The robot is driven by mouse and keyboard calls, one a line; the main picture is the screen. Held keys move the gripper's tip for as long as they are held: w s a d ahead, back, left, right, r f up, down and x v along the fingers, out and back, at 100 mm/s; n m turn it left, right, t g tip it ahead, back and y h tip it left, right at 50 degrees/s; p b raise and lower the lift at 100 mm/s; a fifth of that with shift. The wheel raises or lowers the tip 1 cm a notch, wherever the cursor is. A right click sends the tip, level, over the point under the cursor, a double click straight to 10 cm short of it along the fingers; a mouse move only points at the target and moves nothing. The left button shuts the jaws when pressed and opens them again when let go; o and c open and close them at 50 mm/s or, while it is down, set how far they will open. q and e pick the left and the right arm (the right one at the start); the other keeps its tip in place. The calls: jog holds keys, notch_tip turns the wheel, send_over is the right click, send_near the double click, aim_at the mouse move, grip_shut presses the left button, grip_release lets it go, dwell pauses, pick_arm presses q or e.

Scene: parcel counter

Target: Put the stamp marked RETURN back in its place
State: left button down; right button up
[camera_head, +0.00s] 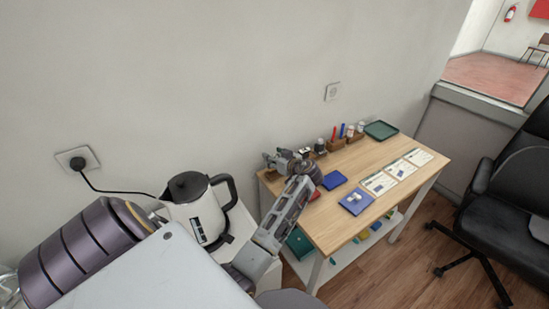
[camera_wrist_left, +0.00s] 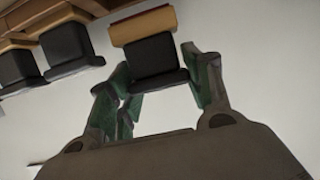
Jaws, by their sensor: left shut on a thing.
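In the left wrist view, my left gripper (camera_wrist_left: 158,78) is shut on a stamp (camera_wrist_left: 156,56) with a black block and a light wooden part. Its green-padded fingers sit on both sides of the black block. No RETURN mark can be read on it. In the head view, my left gripper (camera_head: 281,160) is over the far left end of the wooden desk, and the held stamp cannot be made out clearly. Two similar black stamps (camera_wrist_left: 66,46) sit by brown wooden holders at the left of the wrist view. My right gripper is not in view.
The desk (camera_head: 330,225) bears wooden holders with red and blue markers (camera_head: 342,131), a green tray (camera_head: 381,130), a blue pad (camera_head: 334,180), another blue item (camera_head: 356,201) and paper forms (camera_head: 380,183). A kettle (camera_head: 200,212) stands left; a black chair (camera_head: 500,215) stands right.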

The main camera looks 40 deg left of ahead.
pick_arm(q)
jog(key=shift+f+b, duration=0.8)
jog(key=shift+f, duration=0.15)
jog(key=shift+f+b, duration=0.55)
jog(key=shift+f, duration=0.15)
dwell(0.5)
jog(key=c, duration=0.8)
grip_release()
jog(key=shift+d, duration=0.1)
jog(key=shift+v, duration=0.75)
jog(key=shift+p+v, duration=0.5)
jog(key=shift+v, duration=1.3)
